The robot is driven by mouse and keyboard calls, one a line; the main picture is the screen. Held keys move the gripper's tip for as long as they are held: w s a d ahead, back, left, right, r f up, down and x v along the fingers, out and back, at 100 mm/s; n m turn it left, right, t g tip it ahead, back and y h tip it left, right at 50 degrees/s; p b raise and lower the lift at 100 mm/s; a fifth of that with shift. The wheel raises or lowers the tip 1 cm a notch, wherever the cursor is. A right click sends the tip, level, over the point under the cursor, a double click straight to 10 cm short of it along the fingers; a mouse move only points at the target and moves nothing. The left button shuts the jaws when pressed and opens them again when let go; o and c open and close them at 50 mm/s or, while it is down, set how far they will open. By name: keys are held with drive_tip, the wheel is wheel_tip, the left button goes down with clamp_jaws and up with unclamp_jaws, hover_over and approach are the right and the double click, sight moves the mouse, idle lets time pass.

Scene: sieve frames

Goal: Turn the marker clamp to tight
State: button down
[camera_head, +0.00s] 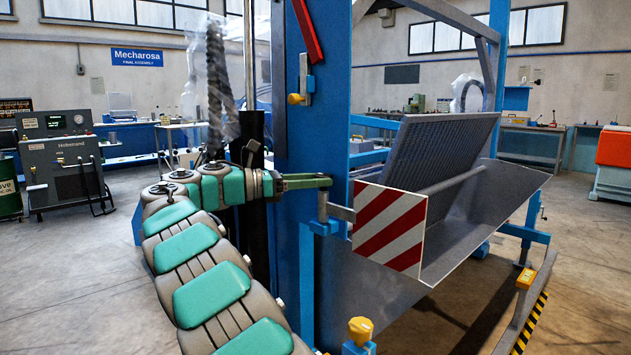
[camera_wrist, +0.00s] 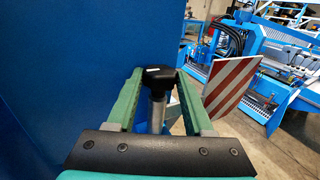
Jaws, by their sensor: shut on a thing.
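The marker clamp shows in the wrist view as a black knob (camera_wrist: 158,74) with a small white mark on a grey metal stem (camera_wrist: 157,112). My gripper (camera_wrist: 157,82) has its green fingers on either side of the knob, shut on it. In the head view my gripper (camera_head: 325,181) reaches the clamp's grey post (camera_head: 322,206) on the blue frame, and its fingers hide the knob. The red and white striped marker board (camera_head: 391,229) sits on a short grey arm (camera_head: 341,212) to the right of the clamp. It also shows in the wrist view (camera_wrist: 229,84).
A tall blue column (camera_head: 312,110) stands right behind my gripper, and its blue face (camera_wrist: 60,60) fills the left of the wrist view. A sloped grey grate (camera_head: 440,150) and metal trough lie beyond the board. A yellow knob (camera_head: 360,329) stands at the front.

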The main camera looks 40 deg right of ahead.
drive_tip(key=shift+c, duration=1.4)
unclamp_jaws()
drive_tip(key=shift+t, duration=0.3)
drive_tip(key=shift+s+r+n+t+h, duration=0.1)
drive_tip(key=shift+s+n+t+h, duration=0.15)
drive_tip(key=shift+n+t, duration=0.9)
drive_tip(key=shift+s+f+n+t+h, duration=0.15)
drive_tip(key=shift+n+t, duration=0.55)
drive_tip(key=shift+t, duration=0.8)
drive_tip(key=shift+s+r+n+t+h, duration=0.15)
drive_tip(key=shift+n+t+h, duration=0.15)
drive_tip(key=shift+n+t, duration=0.85)
drive_tip(key=n+t+b, duration=0.1)
drive_tip(key=t, duration=0.1)
drive_tip(key=t+b, duration=0.1)
drive_tip(key=b, duration=0.1)
drive_tip(key=shift+s+f+n+t+y, duration=0.1)
drive_tip(key=shift+f+n+t+y, duration=0.2)
drive_tip(key=shift+f+n+t, duration=0.1)
drive_tip(key=shift+r+n+t+y+b, duration=0.1)
drive_tip(key=shift+n+t+y+b, duration=0.2)
drive_tip(key=shift+n+t+b, duration=0.5)
drive_tip(key=shift+b, duration=0.75)
